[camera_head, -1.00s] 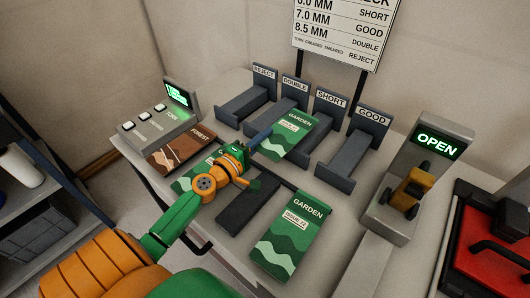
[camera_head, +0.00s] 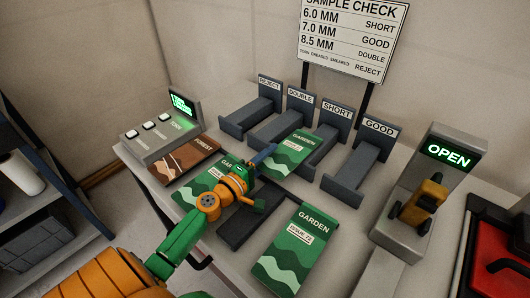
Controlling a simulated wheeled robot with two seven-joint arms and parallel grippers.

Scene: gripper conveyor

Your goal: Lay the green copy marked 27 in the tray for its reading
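Three green GARDEN copies lie on the table. Another (camera_head: 290,157) lies by the front of the DOUBLE and SHORT stands. A third (camera_head: 196,192) lies left of my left gripper and is partly hidden by it. A dark flat tray (camera_head: 236,232) lies between the left and front copies, partly behind my gripper. My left gripper (camera_head: 264,178) is over the middle of the table, with a blue piece reaching toward the back copy. Whether its fingers are closed is unclear. My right gripper is out of view.
A brown FOREST copy (camera_head: 184,159) lies by a grey button console (camera_head: 160,135) at the left. Dark stands (camera_head: 345,185) marked REJECT, DOUBLE, SHORT and GOOD line the back below a SAMPLE CHECK board (camera_head: 350,40). A grey OPEN device (camera_head: 410,235) and a red case (camera_head: 500,255) stand right.

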